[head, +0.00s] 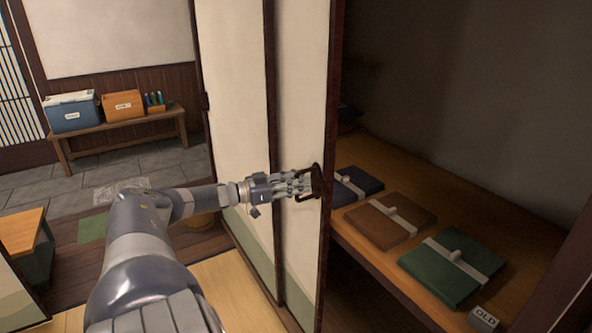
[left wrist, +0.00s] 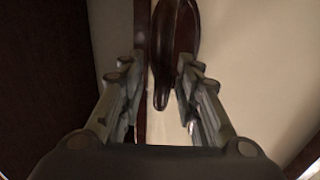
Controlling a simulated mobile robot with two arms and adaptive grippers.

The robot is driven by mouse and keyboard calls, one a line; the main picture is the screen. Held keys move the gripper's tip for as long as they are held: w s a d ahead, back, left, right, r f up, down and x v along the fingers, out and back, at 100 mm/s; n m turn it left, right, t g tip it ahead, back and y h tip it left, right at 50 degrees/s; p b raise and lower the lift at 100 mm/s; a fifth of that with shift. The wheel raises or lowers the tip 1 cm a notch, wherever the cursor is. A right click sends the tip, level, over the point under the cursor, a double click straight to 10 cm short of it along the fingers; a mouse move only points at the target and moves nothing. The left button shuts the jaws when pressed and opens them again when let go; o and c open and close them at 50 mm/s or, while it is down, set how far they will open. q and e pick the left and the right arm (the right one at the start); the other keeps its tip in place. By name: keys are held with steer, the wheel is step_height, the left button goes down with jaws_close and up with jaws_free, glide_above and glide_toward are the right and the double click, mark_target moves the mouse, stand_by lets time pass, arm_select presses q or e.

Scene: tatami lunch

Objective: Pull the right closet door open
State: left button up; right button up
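The closet door (head: 303,90) is a pale panel with a dark frame, standing to the left of the open closet space. A dark curved handle (head: 317,180) sits near its right edge. My left gripper (head: 305,186) is at the handle. In the left wrist view the handle (left wrist: 173,40) runs down between the two fingers of my left gripper (left wrist: 160,85). The fingers are spread, with a visible gap beside the handle's lower end. My right gripper is not in view.
The closet shelf (head: 365,242) holds a dark blue folded bundle (head: 356,185), a brown one (head: 388,218) and a green one (head: 450,268). A bench (head: 125,122) with boxes is at the back left.

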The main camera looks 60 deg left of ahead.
arm_select(q)
steer(key=v, duration=1.2)
stand_by(0.5)
